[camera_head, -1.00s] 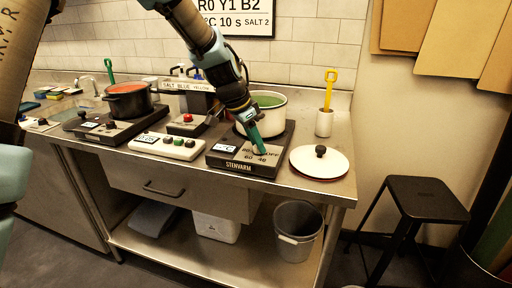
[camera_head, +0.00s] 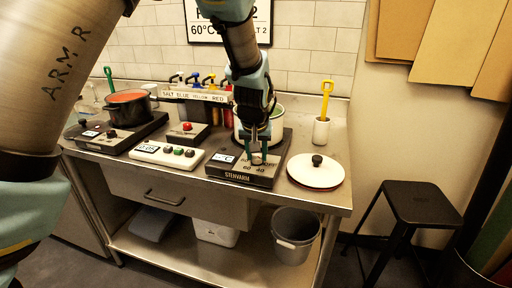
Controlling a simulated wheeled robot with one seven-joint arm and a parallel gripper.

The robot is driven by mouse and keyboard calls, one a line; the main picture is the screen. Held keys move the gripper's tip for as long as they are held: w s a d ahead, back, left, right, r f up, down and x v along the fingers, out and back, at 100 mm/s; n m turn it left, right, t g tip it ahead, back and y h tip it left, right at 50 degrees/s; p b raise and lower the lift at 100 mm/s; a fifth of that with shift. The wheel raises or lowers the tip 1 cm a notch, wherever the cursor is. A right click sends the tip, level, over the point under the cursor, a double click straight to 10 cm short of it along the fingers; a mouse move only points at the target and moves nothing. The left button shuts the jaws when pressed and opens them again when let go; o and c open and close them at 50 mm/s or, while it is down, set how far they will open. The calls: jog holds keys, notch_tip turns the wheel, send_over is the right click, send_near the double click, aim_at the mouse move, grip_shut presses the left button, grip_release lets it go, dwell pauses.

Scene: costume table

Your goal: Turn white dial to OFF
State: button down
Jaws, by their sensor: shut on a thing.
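The black hotplate (camera_head: 232,175) marked STENVARM stands on the metal table, with numbers and OFF printed around its dial. The white dial (camera_head: 257,160) is on its front top face, mostly hidden between my fingers. My gripper (camera_head: 258,158) points down over the hotplate with its two teal fingers shut on the dial, one on each side. The dial's pointing direction is too small to tell. A white pot (camera_head: 278,127) with green contents stands on the hotplate behind my gripper, partly hidden.
A white lid (camera_head: 315,174) with a black knob lies right of the hotplate. A dark pot (camera_head: 130,106) stands on another hotplate further left. A cup with a yellow tool (camera_head: 321,130) stands behind the lid.

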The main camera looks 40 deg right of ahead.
jog(key=n+p, duration=0.1)
jog(key=n+y+p, duration=0.1)
jog(key=n, duration=0.1)
jog(key=shift+s+d+r+n+t, duration=0.1)
jog(key=shift+d+r+n+t, duration=0.05)
jog(key=shift+n+t, duration=0.2)
jog(key=shift+n+t+y+p, duration=0.25)
jog(key=shift+n+y+p, duration=0.35)
jog(key=shift+n+p, duration=0.65)
jog(key=shift+f+n, duration=0.2)
jog(key=shift+n, duration=0.1)
jog(key=c, duration=0.5)
grip_release()
jog(key=b+v, duration=0.3)
jog(key=v, duration=0.7)
jog(key=shift+s+d+r, duration=0.1)
jog(key=shift+s+r, duration=0.1)
jog(key=shift+r, duration=0.2)
